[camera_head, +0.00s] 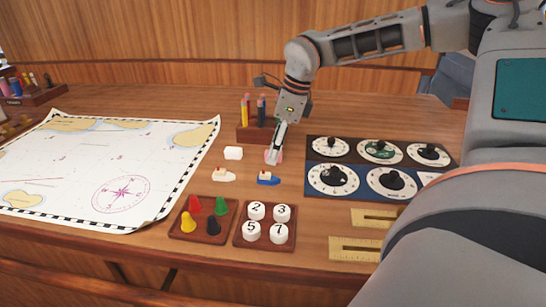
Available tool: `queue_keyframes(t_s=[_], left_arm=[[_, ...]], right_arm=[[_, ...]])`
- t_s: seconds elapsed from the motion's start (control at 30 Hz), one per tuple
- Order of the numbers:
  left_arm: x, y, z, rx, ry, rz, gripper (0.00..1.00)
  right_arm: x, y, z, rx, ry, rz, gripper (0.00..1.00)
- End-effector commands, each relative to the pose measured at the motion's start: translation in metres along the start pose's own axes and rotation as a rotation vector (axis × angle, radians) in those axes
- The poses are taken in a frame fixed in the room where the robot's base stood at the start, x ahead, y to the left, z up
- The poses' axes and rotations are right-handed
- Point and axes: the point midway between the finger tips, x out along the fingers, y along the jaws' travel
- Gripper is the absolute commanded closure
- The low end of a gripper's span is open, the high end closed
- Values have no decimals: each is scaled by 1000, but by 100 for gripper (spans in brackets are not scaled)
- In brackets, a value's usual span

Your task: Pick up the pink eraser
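The pink eraser (279,157) is on the table in front of the wooden pen holder, mostly hidden behind my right gripper. My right gripper (273,156) reaches down from above with its fingertips at the eraser. The fingers overlap in this view, so I cannot tell whether they are closed on it. The eraser looks to be at table level. My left gripper is not in view.
A white block (233,153) and two toy boats (223,175) (268,178) stand close by. The pen holder (252,132) is just behind. A dial panel (320,194) is right, a chart (90,165) left. Trays of pawns (188,232) and number discs (264,243) are in front.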

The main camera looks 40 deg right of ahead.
Motion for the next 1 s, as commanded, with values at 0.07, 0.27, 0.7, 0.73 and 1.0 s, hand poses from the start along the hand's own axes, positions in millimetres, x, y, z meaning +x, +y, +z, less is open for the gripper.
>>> queue_keyframes(t_s=[0.07,0.27,0.7,0.73,1.0], left_arm=[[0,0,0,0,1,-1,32],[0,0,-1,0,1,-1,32],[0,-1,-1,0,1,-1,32],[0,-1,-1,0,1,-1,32],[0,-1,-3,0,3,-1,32]], right_arm=[[1,0,0,-1,-1,-1,62],[0,0,0,-1,-1,-1,76],[0,0,0,-1,0,-1,100],[-1,0,1,-1,0,-1,100],[-24,-1,8,-2,-2,-5,100]])
